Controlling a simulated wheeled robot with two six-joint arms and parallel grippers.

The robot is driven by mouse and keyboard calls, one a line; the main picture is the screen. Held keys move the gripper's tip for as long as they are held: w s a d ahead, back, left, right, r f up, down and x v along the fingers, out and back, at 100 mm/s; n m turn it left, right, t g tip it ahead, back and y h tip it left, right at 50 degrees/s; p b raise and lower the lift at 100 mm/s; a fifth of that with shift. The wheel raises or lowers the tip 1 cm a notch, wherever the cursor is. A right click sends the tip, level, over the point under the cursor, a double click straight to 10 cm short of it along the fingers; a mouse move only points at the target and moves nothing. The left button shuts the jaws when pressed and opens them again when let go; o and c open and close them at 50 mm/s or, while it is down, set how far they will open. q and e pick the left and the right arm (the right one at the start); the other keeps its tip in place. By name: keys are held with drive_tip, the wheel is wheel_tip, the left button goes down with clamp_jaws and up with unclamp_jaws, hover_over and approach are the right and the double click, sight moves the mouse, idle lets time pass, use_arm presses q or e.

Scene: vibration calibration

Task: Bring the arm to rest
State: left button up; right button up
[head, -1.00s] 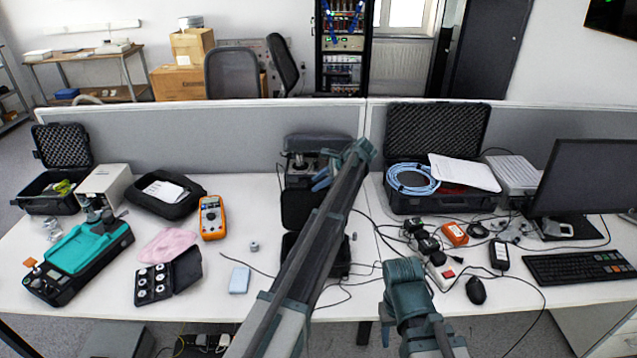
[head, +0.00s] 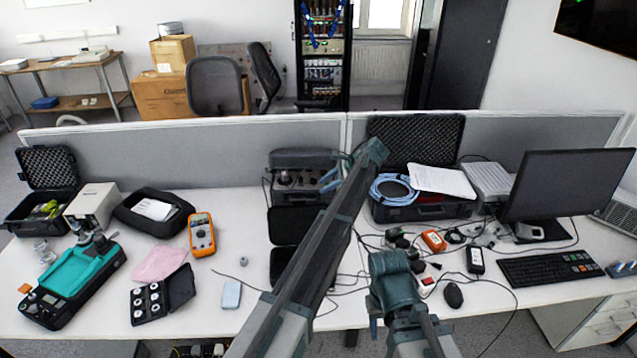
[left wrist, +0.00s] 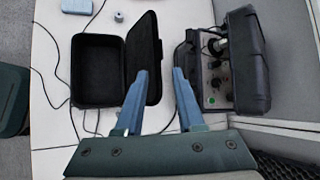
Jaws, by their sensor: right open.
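My left arm reaches up across the middle of the head view. My left gripper (head: 328,181) hangs near its far end, by a grey-black instrument case (head: 301,160). In the left wrist view, the blue fingers (left wrist: 160,72) are apart with nothing between them. They point between an open, empty black case (left wrist: 96,72) and the instrument case (left wrist: 252,55). My right arm is folded low in the head view, over the front of the desk. My right gripper (head: 388,275) is at its teal end, and its fingers are hard to make out.
On the desk (head: 215,285) are an orange multimeter (head: 202,235), a teal-topped device (head: 72,275), a case with blue cable (head: 390,190), loose cables, a mouse (head: 454,295), a keyboard (head: 548,268) and a monitor (head: 570,184). A grey partition (head: 225,150) runs behind.

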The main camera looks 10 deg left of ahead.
use_arm(q)
drive_tip(key=shift+d+r, duration=0.3)
drive_tip(key=s+a+f+n+h, duration=0.1)
drive_tip(key=s+f+n+h, duration=0.2)
drive_tip(key=s, duration=1)
drive_tip(key=s+f+n+h, duration=0.15)
drive_tip(key=s+n, duration=0.45)
drive_tip(key=s, duration=0.7)
drive_tip(key=s+a+f+n+h, duration=0.1)
drive_tip(key=s+n+h, duration=0.3)
drive_tip(key=s, duration=0.9)
drive_tip(key=s+d+f+m+g+b, duration=0.1)
drive_tip(key=s+d+f, duration=0.1)
drive_tip(key=d, duration=0.3)
drive_tip(key=s+d+f+m+y+b, duration=0.1)
drive_tip(key=s+d+f+m+b, duration=0.1)
drive_tip(key=d, duration=0.4)
drive_tip(key=shift+s+d+m+g+b, duration=0.2)
drive_tip(key=shift+s+m+g+b, duration=0.15)
drive_tip(key=shift+s, duration=0.55)
